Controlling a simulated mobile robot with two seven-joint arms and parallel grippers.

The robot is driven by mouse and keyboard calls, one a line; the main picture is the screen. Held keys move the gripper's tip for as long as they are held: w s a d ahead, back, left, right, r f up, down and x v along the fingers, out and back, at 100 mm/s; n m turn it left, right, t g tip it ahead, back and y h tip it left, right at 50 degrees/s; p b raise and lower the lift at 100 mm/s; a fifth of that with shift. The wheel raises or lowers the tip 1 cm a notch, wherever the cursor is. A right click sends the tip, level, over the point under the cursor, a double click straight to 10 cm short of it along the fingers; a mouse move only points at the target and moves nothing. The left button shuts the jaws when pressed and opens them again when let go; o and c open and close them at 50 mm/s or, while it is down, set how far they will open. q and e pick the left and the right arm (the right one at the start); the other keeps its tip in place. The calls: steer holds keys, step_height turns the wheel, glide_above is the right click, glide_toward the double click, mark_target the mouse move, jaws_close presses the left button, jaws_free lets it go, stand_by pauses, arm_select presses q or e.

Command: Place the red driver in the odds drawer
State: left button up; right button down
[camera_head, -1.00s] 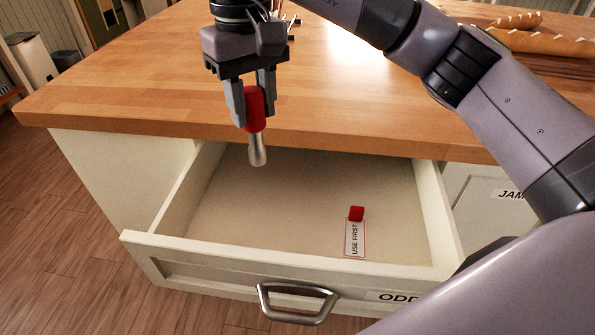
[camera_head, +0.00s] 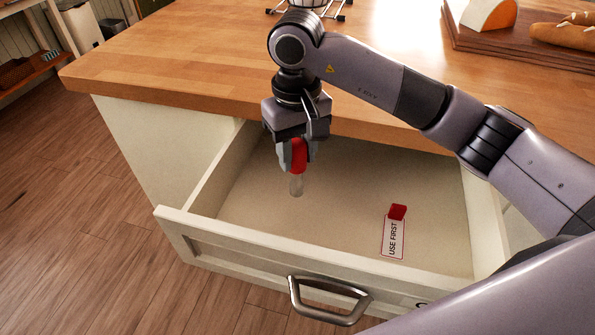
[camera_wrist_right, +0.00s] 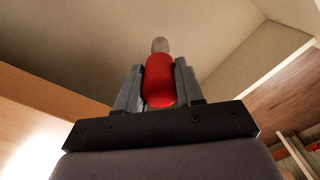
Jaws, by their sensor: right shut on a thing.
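The red driver (camera_head: 298,156) has a red handle and a short metal shaft pointing down. My right gripper (camera_head: 296,158) is shut on its handle and holds it upright over the open odds drawer (camera_head: 240,232), toward its left back part. The shaft tip looks close to the drawer floor; I cannot tell whether it touches. In the right wrist view the driver (camera_wrist_right: 161,80) sits between the two fingers, its shaft end pointing away. The drawer's label is mostly hidden behind my arm. My left gripper is not in view.
A white "USE FIRST" tag (camera_head: 394,235) with a red end lies on the drawer floor at right. The metal handle (camera_head: 328,300) is on the drawer front. The wooden countertop (camera_head: 180,75) overhangs the drawer's back. A board with bread (camera_head: 560,35) is at the far right.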

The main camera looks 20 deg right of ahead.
mark_target(297, 174)
steer(key=shift+f, duration=2.7)
steer(key=shift+f, duration=0.2)
steer(key=c, duration=0.7)
jaws_free()
steer(key=shift+r, duration=0.1)
step_height(297, 174, up, 12)
steer(key=shift+r, duration=0.15)
